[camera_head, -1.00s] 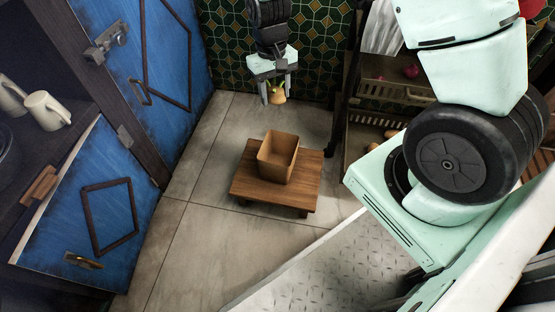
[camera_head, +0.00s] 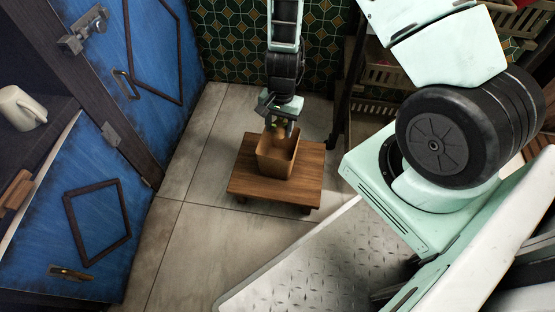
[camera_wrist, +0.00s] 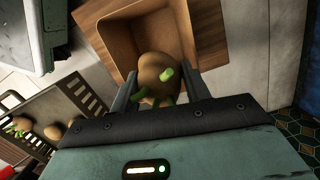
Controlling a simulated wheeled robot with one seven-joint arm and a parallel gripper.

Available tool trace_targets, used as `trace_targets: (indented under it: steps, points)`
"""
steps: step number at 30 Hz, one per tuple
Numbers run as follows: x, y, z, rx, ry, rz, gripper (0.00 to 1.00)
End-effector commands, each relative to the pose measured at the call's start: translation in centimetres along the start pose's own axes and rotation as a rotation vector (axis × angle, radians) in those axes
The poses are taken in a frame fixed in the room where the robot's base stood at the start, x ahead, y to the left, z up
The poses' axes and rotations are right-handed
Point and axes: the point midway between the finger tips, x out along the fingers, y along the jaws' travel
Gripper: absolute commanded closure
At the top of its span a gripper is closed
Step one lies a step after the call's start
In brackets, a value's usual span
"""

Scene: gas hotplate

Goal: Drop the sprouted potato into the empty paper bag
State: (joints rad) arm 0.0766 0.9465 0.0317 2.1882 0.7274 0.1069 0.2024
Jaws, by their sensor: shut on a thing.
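The sprouted potato (camera_wrist: 160,76) is brown with green sprouts and sits between the fingers of my gripper (camera_wrist: 162,88) in the wrist view. My gripper is shut on it. The paper bag (camera_head: 274,165) is brown, open at the top and upright on a small wooden stool (camera_head: 243,178). In the head view, my gripper (camera_head: 280,127) is at the bag's mouth, and the potato (camera_head: 278,125) shows partly between the fingers. In the wrist view, the bag (camera_wrist: 125,37) lies just beyond the potato, and its visible inside is bare. The potato hides part of the bag.
Blue cabinet doors (camera_head: 100,215) stand on the left, one swung open, with a white mug (camera_head: 20,108) on a shelf. A crate with several potatoes (camera_wrist: 53,133) is at the lower left of the wrist view. The tiled floor (camera_head: 190,240) around the stool is clear.

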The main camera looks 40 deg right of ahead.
Motion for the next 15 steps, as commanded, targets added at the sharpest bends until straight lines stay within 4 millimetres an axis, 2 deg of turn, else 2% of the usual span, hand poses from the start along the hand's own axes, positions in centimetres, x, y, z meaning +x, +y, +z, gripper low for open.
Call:
trace_targets:
  steps: [1, 4, 15]
  points:
    - [1.2, 0.0, -0.1, 0.0, 0.0, 0.0, 0.77]
    - [2.0, 0.0, -0.2, 0.0, 0.0, 0.0, 0.77]
    - [2.2, 0.0, -0.3, -0.001, 0.0, 0.0, 0.77]
